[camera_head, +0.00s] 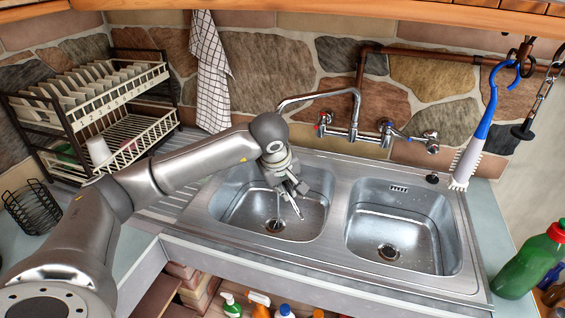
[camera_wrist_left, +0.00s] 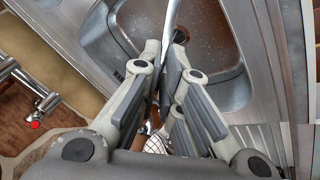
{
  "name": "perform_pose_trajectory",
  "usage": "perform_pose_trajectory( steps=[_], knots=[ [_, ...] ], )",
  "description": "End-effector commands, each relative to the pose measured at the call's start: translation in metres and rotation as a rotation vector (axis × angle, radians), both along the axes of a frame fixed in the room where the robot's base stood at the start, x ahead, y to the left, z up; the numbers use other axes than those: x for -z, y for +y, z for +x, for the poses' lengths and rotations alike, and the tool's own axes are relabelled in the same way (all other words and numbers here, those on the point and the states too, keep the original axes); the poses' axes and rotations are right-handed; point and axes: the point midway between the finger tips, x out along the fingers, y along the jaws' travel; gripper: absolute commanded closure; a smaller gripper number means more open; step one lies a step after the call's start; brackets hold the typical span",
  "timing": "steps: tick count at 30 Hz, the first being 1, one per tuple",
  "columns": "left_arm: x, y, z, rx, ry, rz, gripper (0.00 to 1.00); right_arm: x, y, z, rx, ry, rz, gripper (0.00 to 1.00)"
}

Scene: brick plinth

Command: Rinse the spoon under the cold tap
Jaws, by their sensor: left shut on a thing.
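My left gripper (camera_head: 290,188) is over the left sink basin (camera_head: 318,215), below the tap spout (camera_head: 320,95). It is shut on the spoon (camera_head: 297,208), whose thin metal shape points down into the basin. In the left wrist view, the shiny spoon (camera_wrist_left: 171,28) runs out from between the fingers (camera_wrist_left: 168,70) above the basin. The wall tap (camera_head: 350,134) has a knob at its left (camera_head: 325,118) and another at its right (camera_head: 387,126). I cannot tell for sure whether water runs. My right gripper is not in view.
The right basin (camera_head: 390,210) is empty. A dish rack (camera_head: 100,110) with plates stands at the left, beside a hanging checked towel (camera_head: 208,75). A brush (camera_head: 470,150) hangs at the right, above a green bottle (camera_head: 528,262). A wire basket (camera_head: 32,205) stands far left.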

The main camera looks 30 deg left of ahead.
Motion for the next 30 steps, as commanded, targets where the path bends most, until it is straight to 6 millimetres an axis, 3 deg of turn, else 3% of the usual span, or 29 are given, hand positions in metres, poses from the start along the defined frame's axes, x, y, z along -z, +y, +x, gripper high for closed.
perform_pose_trajectory(
  steps=[15, 30],
  knots=[
    [-0.002, -0.001, -0.002, 0.0, -0.001, 0.0, 1.0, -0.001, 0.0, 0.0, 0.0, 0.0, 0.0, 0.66],
    [-0.034, -0.014, -0.037, 0.001, -0.002, 0.0, 1.0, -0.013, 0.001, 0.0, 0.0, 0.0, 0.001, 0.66]
  ],
)
